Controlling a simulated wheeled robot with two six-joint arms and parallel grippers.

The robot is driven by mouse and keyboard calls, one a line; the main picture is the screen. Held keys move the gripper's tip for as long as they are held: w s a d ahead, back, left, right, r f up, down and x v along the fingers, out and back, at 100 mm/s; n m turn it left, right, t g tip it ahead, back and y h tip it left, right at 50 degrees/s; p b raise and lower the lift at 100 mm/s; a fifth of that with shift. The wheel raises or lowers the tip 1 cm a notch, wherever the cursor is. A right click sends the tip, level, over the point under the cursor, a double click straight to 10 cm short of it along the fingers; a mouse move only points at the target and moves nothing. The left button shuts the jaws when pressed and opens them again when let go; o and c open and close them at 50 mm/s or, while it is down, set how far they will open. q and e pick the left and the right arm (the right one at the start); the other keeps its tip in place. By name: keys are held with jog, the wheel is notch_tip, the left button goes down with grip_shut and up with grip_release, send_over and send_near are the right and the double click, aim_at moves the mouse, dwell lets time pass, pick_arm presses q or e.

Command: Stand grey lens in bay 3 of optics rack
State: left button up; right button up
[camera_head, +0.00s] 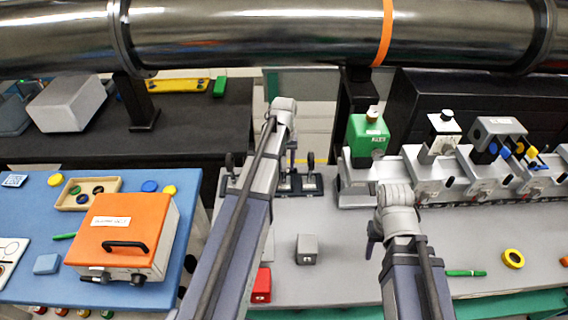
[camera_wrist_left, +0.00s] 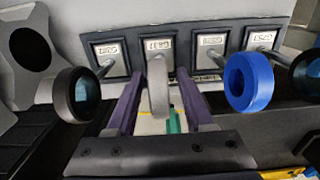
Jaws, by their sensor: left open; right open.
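A grey lens (camera_wrist_left: 157,92), seen nearly edge-on in the left wrist view, stands above a labelled square plate in a row of such plates. My left gripper (camera_wrist_left: 161,80) is open, one purple finger on each side of the lens; I cannot tell if either touches it. A dark lens (camera_wrist_left: 76,95) stands to the left and a blue ring (camera_wrist_left: 248,82) to the right. In the head view my left arm hides the middle of this black-plated row (camera_head: 312,184), including the grey lens. My right gripper (camera_head: 374,240) is open and empty above the grey table.
A rail with several mounts (camera_head: 455,185) stands at the back right. A small grey block (camera_head: 307,249) and a red block (camera_head: 261,285) lie on the table. A yellow ring (camera_head: 513,259) lies at right. An orange case (camera_head: 125,230) sits on the blue table. A steel pipe (camera_head: 250,38) crosses behind.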

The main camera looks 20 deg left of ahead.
pick_arm(q)
notch_tip(320, 180, up, 12)
jog(key=p, duration=1.2)
jog(key=shift+r, duration=0.1)
jog(key=s+d+m, duration=0.4)
jog(key=s+d, duration=0.5)
jog(key=d, duration=0.3)
jog(key=s+d+m+y, duration=0.1)
jog(key=s+d+m, duration=0.4)
jog(key=s+d, duration=0.5)
jog(key=shift+d, duration=1)
